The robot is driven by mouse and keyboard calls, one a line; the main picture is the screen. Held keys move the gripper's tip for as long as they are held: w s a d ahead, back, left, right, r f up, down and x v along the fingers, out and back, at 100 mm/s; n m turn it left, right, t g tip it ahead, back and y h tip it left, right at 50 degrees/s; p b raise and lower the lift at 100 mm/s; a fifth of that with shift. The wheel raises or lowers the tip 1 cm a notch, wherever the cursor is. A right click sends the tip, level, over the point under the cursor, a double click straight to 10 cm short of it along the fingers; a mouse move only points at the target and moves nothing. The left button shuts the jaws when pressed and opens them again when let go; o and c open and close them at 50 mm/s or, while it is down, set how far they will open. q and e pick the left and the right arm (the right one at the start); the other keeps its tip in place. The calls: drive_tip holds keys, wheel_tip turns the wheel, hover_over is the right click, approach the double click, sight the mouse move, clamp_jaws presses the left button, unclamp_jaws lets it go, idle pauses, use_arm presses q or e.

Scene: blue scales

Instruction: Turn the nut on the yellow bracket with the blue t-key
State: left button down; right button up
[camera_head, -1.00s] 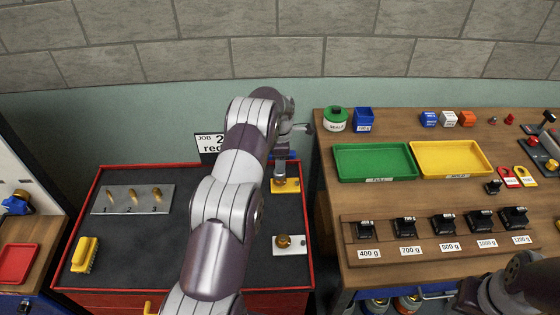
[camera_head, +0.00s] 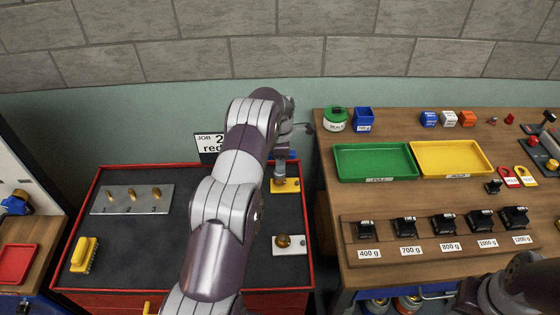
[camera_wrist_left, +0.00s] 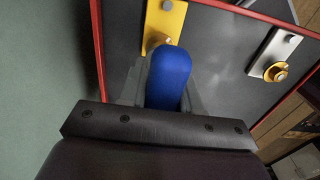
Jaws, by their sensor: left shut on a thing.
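The yellow bracket (camera_head: 288,186) lies near the right edge of the dark-topped red cabinet; it also shows in the left wrist view (camera_wrist_left: 164,22). My left gripper (camera_head: 281,158) is above the bracket, pointing down. In the left wrist view my left gripper (camera_wrist_left: 166,95) is shut on the blue t-key (camera_wrist_left: 168,76), whose rounded handle sits between the fingers. The key's lower end is hidden behind its handle, over the near end of the bracket. A nut there shows only in part, so I cannot tell whether the key sits on it.
A white plate with a brass knob (camera_head: 303,246) lies in front of the bracket. A grey plate with several brass pieces (camera_head: 120,204) and a yellow brush (camera_head: 84,254) are at the left. The wooden table (camera_head: 330,215) stands close on the right.

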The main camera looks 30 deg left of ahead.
use_arm(q)
drive_tip(key=shift+f+b, duration=0.75)
drive_tip(key=shift+f, duration=0.35)
drive_tip(key=shift+m, duration=1)
